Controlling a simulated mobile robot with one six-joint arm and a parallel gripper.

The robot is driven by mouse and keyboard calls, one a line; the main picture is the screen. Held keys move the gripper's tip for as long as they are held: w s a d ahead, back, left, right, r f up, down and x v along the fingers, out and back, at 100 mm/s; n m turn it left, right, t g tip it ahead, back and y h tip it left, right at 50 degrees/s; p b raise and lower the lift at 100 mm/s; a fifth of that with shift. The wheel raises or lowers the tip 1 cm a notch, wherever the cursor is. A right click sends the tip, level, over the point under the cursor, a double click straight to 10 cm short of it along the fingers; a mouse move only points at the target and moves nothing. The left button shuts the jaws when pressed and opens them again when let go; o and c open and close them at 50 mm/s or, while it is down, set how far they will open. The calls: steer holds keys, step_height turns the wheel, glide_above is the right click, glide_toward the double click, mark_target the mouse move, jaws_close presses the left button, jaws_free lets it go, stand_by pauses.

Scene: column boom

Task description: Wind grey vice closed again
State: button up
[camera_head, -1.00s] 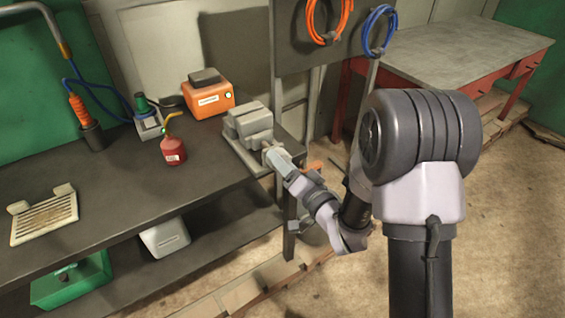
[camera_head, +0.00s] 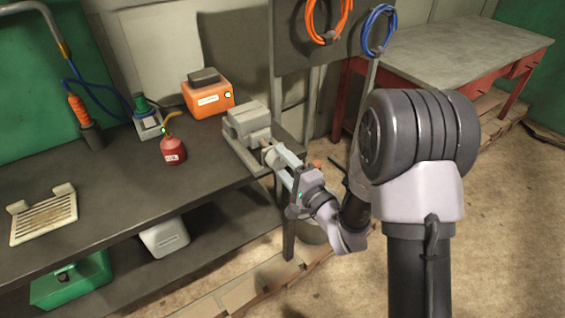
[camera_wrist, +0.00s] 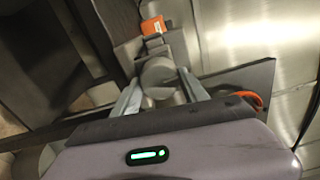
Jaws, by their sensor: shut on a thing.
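The grey vice (camera_head: 248,122) stands on the right end of the dark workbench, its screw end facing my arm. My gripper (camera_head: 273,155) reaches it from the right at that end. In the wrist view, the two pale fingers of my gripper (camera_wrist: 159,80) are shut on the vice's round grey screw hub (camera_wrist: 158,74), one finger on each side. The vice body (camera_wrist: 150,46) lies beyond the hub. The gap between the vice jaws cannot be made out clearly in either view.
On the bench, a red oil can (camera_head: 173,151) and an orange box (camera_head: 208,98) stand left of the vice. A slotted pale plate (camera_head: 44,217) lies farther left. A grey-topped red table (camera_head: 455,55) stands back right. Open floor lies right of the bench.

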steer(key=shift+m, duration=0.4)
steer(key=o, duration=1.4)
steer(key=shift+c, duration=0.2)
steer(key=p+v, duration=1)
steer(key=v, duration=0.7)
steer(key=shift+s+d, duration=0.2)
